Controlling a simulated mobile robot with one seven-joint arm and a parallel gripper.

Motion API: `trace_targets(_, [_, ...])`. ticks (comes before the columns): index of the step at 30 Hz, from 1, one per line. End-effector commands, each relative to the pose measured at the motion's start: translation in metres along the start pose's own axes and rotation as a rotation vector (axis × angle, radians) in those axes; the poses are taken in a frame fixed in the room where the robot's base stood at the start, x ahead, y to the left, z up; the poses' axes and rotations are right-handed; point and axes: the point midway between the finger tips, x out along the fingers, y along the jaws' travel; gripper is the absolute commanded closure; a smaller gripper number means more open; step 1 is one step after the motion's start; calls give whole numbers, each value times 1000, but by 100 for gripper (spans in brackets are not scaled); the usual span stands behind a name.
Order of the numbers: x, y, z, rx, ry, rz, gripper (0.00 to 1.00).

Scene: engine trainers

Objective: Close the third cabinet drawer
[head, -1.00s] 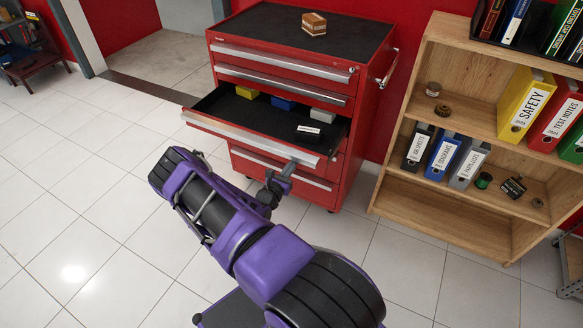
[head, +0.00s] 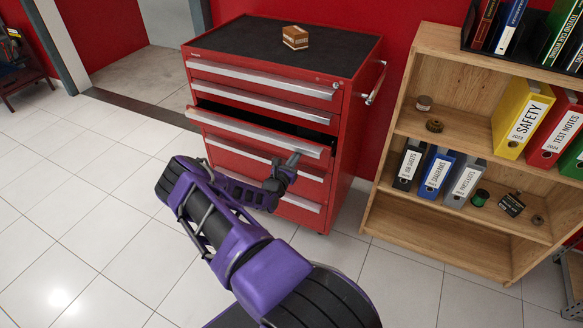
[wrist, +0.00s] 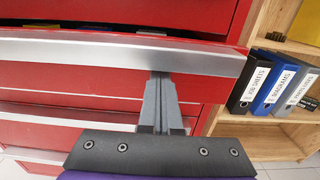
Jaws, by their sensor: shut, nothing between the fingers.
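The red tool cabinet (head: 345,150) stands against the red wall with a black top. Its third drawer (head: 258,132) from the top is out by a short distance, with a dark gap above its front. The drawer front with its silver handle strip also shows across the wrist view (wrist: 90,50). My gripper (head: 293,160) is at the right part of that drawer front. In the wrist view my gripper (wrist: 159,76) is shut and empty, its fingertips at the lower edge of the silver strip. I cannot tell whether they touch it. The drawer's contents are mostly hidden.
The other cabinet drawers look shut. A wooden shelf (head: 400,110) with binders stands close on the right. The tiled floor on the left is clear.

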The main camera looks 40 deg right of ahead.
Motion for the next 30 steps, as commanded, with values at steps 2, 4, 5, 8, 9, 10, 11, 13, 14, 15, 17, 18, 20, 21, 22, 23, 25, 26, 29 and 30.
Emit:
trace_targets(2, [19,-1,-5,3,-3,-2,100])
trace_targets(4, [32,-1,-4,2,-3,-1,100])
trace_targets(5, [38,-1,-4,3,-3,-1,100])
trace_targets(8, [52,0,-3,2,-2,-1,100])
trace_targets(9, [58,-1,-3,2,-2,-1,100])
trace_targets(10, [61,-1,-2,2,-1,-1,100])
trace_targets(11, [64,0,-2,2,-1,0,100])
trace_targets(13, [69,0,-2,2,-1,0,100])
trace_targets(14, [71,0,-1,1,-1,0,100])
trace_targets(15, [73,0,-1,1,-1,0,100])
trace_targets(17, [75,0,-1,0,0,0,100])
trace_targets(18, [76,0,0,0,0,0,100])
trace_targets(20, [77,0,1,0,-1,0,100])
trace_targets(21, [78,0,1,0,-1,0,100])
trace_targets(22, [78,0,2,0,-2,1,100])
trace_targets(23, [78,0,2,0,-2,1,100])
trace_targets(25, [79,0,3,0,-3,1,100])
trace_targets(26, [79,0,3,0,-4,1,100])
trace_targets(29, [80,0,4,1,-5,1,100])
trace_targets(30, [80,0,4,1,-5,1,100])
